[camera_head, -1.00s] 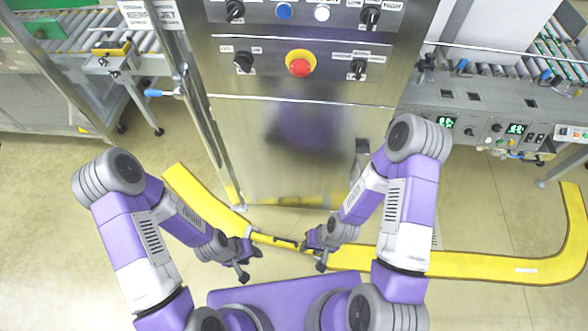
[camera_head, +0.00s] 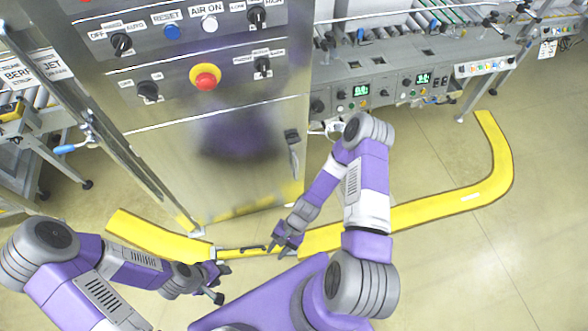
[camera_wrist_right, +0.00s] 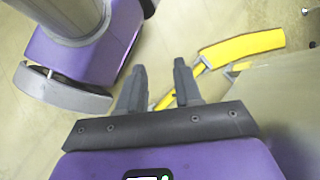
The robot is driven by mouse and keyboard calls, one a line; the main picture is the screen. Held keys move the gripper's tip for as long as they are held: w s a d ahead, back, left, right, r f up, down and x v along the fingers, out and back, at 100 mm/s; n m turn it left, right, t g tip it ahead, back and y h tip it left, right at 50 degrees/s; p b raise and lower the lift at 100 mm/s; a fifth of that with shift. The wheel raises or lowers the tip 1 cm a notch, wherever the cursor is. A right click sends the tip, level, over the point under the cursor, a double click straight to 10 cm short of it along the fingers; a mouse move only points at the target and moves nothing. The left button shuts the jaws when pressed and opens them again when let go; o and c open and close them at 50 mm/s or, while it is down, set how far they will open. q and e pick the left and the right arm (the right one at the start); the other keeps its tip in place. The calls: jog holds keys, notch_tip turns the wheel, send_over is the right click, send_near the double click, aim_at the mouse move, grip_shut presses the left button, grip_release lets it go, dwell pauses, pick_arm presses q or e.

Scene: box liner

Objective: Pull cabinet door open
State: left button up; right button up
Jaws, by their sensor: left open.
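The steel cabinet's lower door (camera_head: 220,150) shows in the head view, a reflective panel below the control switches, and it looks closed. Its dark handle (camera_head: 292,150) is on the door's right side. My right gripper (camera_head: 281,248) is below the handle, apart from it, near the floor strip. In the right wrist view its two fingers (camera_wrist_right: 160,88) are apart with nothing between them. My left gripper (camera_head: 223,282) is open and empty at the lower left, away from the door. The handle cannot be made out in the right wrist view.
A yellow strip (camera_head: 440,205) curves across the floor in front of the cabinet and to the right. A red stop button (camera_head: 205,80) sits above the door. Roller conveyors stand left and right (camera_head: 430,70). The floor at right is open.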

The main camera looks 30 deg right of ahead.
jog(key=w+m+t+y, duration=0.3)
jog(key=w+m+y, duration=0.1)
jog(key=w+m, duration=0.15)
jog(key=m+t+h+p, duration=0.2)
jog(key=m+t+h, duration=0.3)
jog(key=m+t, duration=1.1)
send_near(297, 171)
jog(key=w, duration=0.3)
jog(key=x, duration=0.4)
jog(key=f+x, duration=0.1)
jog(key=x, duration=0.2)
jog(key=shift+a, duration=0.35)
jog(key=shift+w+a+r+b, duration=0.1)
jog(key=shift+w+b, duration=0.15)
jog(key=shift+b, duration=0.05)
grip_shut()
